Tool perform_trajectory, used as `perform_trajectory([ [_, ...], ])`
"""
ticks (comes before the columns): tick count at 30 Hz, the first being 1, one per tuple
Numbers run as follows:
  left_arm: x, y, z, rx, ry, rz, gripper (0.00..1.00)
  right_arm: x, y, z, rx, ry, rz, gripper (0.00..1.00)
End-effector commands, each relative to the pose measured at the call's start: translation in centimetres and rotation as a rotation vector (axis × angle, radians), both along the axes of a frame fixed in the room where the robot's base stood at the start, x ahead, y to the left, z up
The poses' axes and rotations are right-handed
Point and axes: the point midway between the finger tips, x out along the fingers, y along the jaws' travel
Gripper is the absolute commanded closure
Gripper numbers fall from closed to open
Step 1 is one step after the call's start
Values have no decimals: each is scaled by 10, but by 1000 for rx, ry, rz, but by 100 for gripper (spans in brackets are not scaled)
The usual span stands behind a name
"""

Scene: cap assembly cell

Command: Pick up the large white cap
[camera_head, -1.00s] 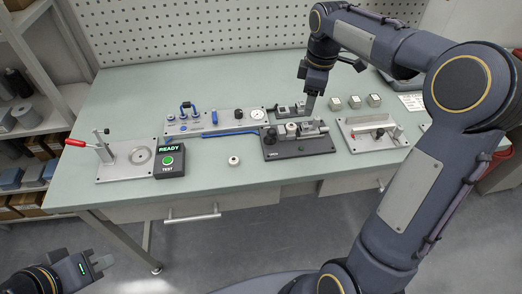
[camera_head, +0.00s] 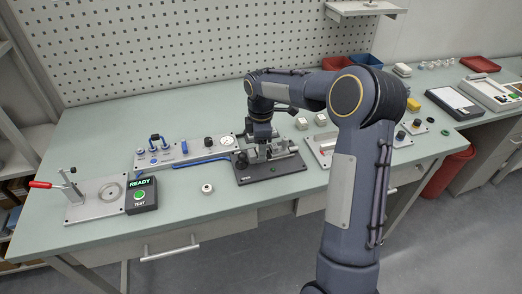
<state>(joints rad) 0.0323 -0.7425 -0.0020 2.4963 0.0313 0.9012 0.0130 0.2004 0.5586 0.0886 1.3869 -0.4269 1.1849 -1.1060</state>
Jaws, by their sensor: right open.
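A small round white piece with a dark centre (camera_head: 207,188) lies alone on the table in front of the blue-edged panel. It looks like a white cap, but I cannot tell its size class. My right gripper (camera_head: 262,146) points down at the dark fixture plate (camera_head: 262,177), over its back left part. Its jaws are open, but the fingertips are small and dark against the fixture's metal parts. Whether a cap sits between them is hidden. My left gripper is not in view.
The green-lit READY test box (camera_head: 141,196) and the red-handled clamp plate (camera_head: 97,201) stand at left. The gauge panel (camera_head: 184,152) is left of the fixture. Several small white pieces (camera_head: 430,65) stand at back right.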

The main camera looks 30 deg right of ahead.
Motion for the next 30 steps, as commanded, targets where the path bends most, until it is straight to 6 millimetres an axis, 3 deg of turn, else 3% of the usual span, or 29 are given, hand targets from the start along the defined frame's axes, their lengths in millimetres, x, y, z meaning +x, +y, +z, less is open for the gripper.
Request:
perform_trajectory([
  [3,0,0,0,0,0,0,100,0,0,0,0,0,0,44],
  [12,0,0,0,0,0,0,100,0,0,0,0,0,-1,80],
  [30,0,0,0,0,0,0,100,0,0,5,0,-1,-1,83],
])
